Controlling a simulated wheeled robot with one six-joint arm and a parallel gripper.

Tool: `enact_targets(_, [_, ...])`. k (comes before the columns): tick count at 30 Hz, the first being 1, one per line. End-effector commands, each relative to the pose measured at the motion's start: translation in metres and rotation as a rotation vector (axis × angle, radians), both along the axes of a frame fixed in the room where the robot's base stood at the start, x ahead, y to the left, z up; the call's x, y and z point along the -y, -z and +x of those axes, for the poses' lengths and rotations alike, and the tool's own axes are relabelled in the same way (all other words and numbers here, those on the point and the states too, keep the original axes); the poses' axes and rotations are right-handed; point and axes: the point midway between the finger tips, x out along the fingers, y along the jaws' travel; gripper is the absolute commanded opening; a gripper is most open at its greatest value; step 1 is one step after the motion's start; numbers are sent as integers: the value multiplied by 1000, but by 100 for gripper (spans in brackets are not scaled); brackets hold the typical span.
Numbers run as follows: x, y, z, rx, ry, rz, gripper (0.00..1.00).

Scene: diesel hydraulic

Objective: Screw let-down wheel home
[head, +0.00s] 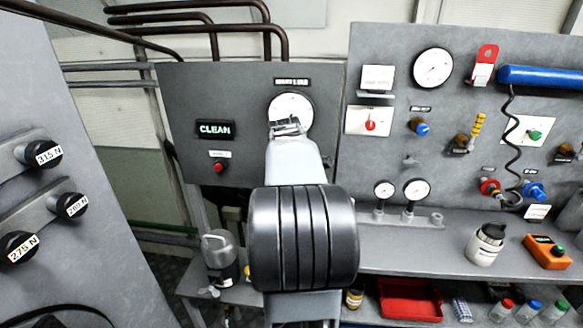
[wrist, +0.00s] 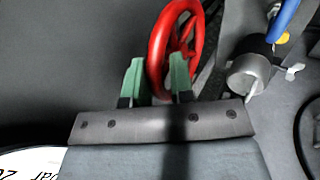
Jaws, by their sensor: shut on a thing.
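The red let-down wheel (wrist: 157,48) shows at the top middle of the wrist view, seen nearly edge-on, with its spokes to the right of the near rim. My gripper (wrist: 157,76) has its green fingertips on either side of the near rim and is shut on it. In the head view my own arm covers the wheel and the fingers. How far the wheel is screwed in cannot be told, as its stem is hidden.
A silver cylinder (wrist: 248,74) with a blue part stands right of the wheel. A grey panel holds a gauge (head: 290,111), a lit CLEAN sign (head: 215,130) and a red button (head: 218,167). The bench (head: 460,258) at right carries a white jar (head: 487,246) and an orange box (head: 547,251).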

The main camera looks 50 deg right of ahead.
Motion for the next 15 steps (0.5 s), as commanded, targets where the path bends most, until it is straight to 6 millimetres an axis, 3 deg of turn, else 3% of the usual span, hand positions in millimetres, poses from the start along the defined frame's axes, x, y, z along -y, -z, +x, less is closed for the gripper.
enact_targets(11, [2,-5,2,18,1,-12,0])
enact_targets(12, [3,-5,2,18,1,-12,25])
enact_targets(15, [2,-4,2,15,1,-11,35])
